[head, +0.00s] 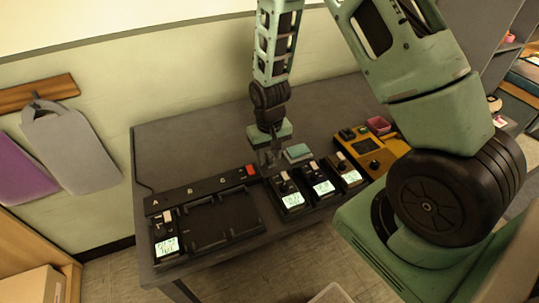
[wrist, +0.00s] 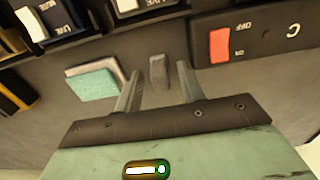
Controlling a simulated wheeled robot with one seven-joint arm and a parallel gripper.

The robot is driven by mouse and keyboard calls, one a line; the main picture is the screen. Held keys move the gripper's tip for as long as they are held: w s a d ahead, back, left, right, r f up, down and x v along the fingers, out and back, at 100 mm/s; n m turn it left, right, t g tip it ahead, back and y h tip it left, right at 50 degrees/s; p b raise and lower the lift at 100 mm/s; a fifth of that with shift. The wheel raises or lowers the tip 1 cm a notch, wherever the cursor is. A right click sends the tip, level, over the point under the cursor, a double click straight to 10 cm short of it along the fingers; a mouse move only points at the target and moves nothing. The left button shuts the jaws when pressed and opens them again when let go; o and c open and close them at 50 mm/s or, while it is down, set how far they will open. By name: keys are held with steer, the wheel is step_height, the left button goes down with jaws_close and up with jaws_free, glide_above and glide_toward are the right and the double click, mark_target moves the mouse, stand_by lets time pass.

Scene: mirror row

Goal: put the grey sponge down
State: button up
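A small grey block (wrist: 158,73), which I take to be the grey sponge, shows between the fingers of my gripper (wrist: 158,78) in the wrist view. A gap shows on each side of it, so the fingers stand apart and do not visibly touch it. It seems to be at the grey desk top, though I cannot see its underside. In the head view my gripper (head: 269,162) points down at the desk (head: 190,150), behind the row of devices; the block cannot be made out there.
A teal-topped pad (wrist: 93,82) lies just left of the fingers; the head view shows it too (head: 298,152). A black strip with a red switch (wrist: 220,45) is close on the right. Several meters (head: 290,194) and a yellow device (head: 370,152) stand nearby. The desk's back left is clear.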

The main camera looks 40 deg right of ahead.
mark_target(270, 154)
step_height(270, 154, up, 11)
steer(key=s+a+r+n, duration=0.3)
steer(key=s+a+r, duration=0.15)
steer(key=a, duration=0.25)
steer(key=s+a+r+n, duration=0.3)
steer(key=s+a, duration=0.3)
steer(key=a, duration=0.1)
steer(key=s+a+r+n, duration=0.1)
steer(key=s+a+n, duration=0.1)
steer(key=s, duration=0.3)
steer(key=s+a+r+n, duration=0.2)
steer(key=s, duration=0.4)
steer(key=shift+s+a+y+b, duration=0.15)
steer(key=shift+a+y+b, duration=0.15)
steer(key=shift+b, duration=0.15)
